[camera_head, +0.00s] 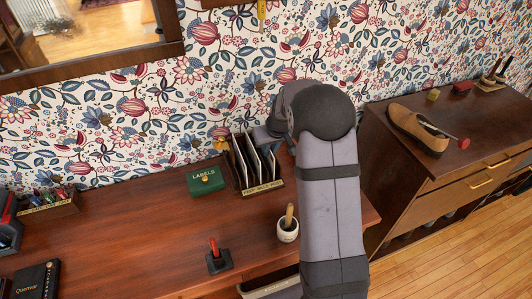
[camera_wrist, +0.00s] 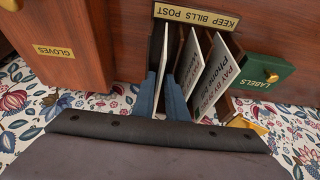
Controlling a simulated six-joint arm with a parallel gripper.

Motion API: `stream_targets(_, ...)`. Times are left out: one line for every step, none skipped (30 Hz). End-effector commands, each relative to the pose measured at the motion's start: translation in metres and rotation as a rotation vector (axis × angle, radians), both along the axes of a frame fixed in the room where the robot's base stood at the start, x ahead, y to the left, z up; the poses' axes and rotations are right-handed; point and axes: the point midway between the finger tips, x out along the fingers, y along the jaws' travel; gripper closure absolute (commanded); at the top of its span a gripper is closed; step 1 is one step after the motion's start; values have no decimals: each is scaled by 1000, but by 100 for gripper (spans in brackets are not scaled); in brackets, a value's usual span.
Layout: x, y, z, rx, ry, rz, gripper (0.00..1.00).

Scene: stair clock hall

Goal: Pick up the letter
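A dark letter rack (camera_head: 264,188) labelled KEEP BILLS POST stands on the desk and holds several upright white papers. In the wrist view its label (camera_wrist: 197,15) is upside down at the top, with POST on the left. A thin white letter edge (camera_wrist: 163,58) shows at the POST end. My gripper (camera_wrist: 161,76) points into the rack there, one blue finger on each side of that edge. The gap is narrow; I cannot tell whether the fingers touch the letter. A bill with printed text (camera_wrist: 217,75) and another white paper (camera_wrist: 188,60) stand to the right. My arm hides the gripper's tips in the head view.
A green LABELS tin (camera_head: 206,181) sits left of the rack. A brown shoe (camera_head: 418,129) lies on the cabinet at right. The desk's middle is clear.

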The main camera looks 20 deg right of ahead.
Motion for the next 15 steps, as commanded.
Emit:
stream_targets(1, 0, -1, 0, 0, 0, 88)
stream_targets(1, 0, -2, 0, 0, 0, 88)
stream_targets(1, 0, -2, 0, 0, 0, 88)
stream_targets(1, 0, -2, 0, 0, 0, 88)
stream_targets(1, 0, -2, 0, 0, 0, 88)
stream_targets(1, 0, -3, 0, 0, 0, 88)
stream_targets(1, 0, -4, 0, 1, 0, 88)
stream_targets(2, 0, -5, 1, 1, 0, 88)
stream_targets(3, 0, -7, 1, 1, 0, 88)
stream_targets(4, 0, -10, 1, 2, 0, 88)
stream_targets(5, 0, -13, 1, 3, -1, 88)
stream_targets(6, 0, -17, 1, 3, 0, 88)
stream_targets(7, 0, -20, 1, 4, 0, 88)
stream_targets(9, 0, -23, 1, 4, 0, 88)
stream_targets(11, 0, -27, 1, 3, 0, 88)
